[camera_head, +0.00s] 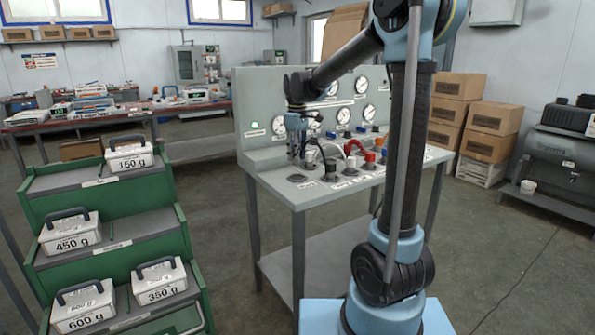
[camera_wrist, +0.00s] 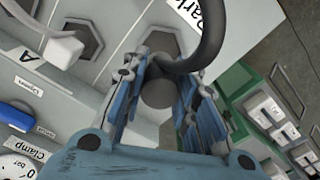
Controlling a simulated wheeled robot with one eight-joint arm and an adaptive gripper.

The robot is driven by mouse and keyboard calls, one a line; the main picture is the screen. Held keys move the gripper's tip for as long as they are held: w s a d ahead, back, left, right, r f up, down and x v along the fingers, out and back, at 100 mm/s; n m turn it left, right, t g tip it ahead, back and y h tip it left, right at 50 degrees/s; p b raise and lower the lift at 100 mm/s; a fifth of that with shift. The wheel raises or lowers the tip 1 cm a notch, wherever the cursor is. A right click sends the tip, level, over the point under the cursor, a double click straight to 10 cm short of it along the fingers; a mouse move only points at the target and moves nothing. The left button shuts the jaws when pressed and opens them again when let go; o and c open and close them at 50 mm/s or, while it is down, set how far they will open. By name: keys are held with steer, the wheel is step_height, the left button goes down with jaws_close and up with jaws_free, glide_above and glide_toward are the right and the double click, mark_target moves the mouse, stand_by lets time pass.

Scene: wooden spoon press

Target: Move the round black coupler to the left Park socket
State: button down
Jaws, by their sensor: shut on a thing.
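My gripper (camera_head: 298,152) points down over the left part of the press bench. It also shows in the wrist view (camera_wrist: 160,88), with its blue fingers closed around the round black coupler (camera_wrist: 158,95). A thick black hose (camera_wrist: 208,48) curves away from the coupler. A dark hexagonal socket (camera_wrist: 160,36) lies partly hidden behind the coupler and hose, near a label reading "Park" (camera_wrist: 184,8). I cannot tell whether the coupler touches that socket. An empty-looking dark socket (camera_head: 298,178) shows at the bench's left front in the head view.
A gauge panel (camera_head: 258,100) rises behind. A green rack (camera_head: 105,235) holds labelled weights at left.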

steer(key=shift+f, duration=2.8)
steer(key=shift+f, duration=0.1)
steer(key=c, duration=1.3)
jaws_free()
